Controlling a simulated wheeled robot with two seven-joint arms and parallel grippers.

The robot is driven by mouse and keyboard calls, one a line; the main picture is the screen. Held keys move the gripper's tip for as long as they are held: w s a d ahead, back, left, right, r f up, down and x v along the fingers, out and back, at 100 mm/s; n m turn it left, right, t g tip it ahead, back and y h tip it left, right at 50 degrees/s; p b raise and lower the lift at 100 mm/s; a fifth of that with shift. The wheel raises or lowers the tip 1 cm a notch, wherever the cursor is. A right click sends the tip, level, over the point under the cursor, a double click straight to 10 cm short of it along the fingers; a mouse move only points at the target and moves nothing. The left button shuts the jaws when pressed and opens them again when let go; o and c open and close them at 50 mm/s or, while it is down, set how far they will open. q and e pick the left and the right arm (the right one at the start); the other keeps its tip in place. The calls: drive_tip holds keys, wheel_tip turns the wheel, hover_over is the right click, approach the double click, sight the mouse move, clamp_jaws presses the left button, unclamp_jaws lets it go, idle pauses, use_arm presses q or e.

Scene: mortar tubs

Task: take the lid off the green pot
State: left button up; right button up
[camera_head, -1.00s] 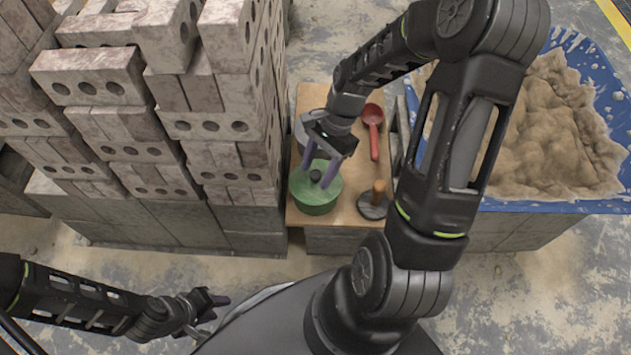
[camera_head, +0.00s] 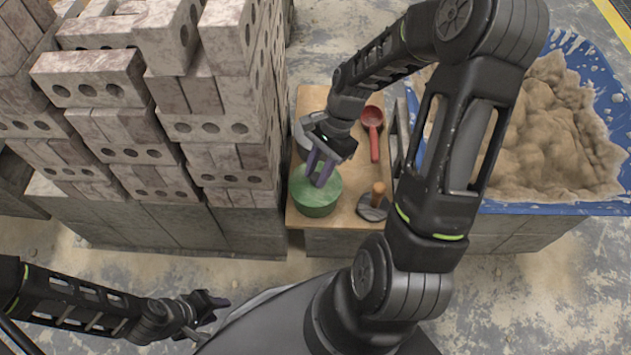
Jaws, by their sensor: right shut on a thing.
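The green pot (camera_head: 316,207) stands at the front left of a small wooden board, its green lid (camera_head: 303,190) on top. My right gripper (camera_head: 319,178) reaches down over the lid from above, its purple fingers closed together at the lid's middle. The dark knob of the lid is hidden between the fingers. The lid appears to sit on the pot; I see no gap. My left gripper (camera_head: 222,301) is low at the left, away from the pot, and its finger opening is too small to judge.
On the wooden board (camera_head: 345,223) are a red ladle (camera_head: 373,122), a wooden-handled tool (camera_head: 377,203) with a round dark base, and a grey round thing partly hidden behind my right gripper. Stacked bricks (camera_head: 222,127) rise close on the left. A blue tub (camera_head: 550,207) of sand is at the right.

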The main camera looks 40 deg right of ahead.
sight(317, 174)
clamp_jaws()
wheel_tip(317, 174, up, 10)
drive_tip(key=p, duration=0.2)
drive_tip(key=shift+p, duration=0.4)
idle(0.5)
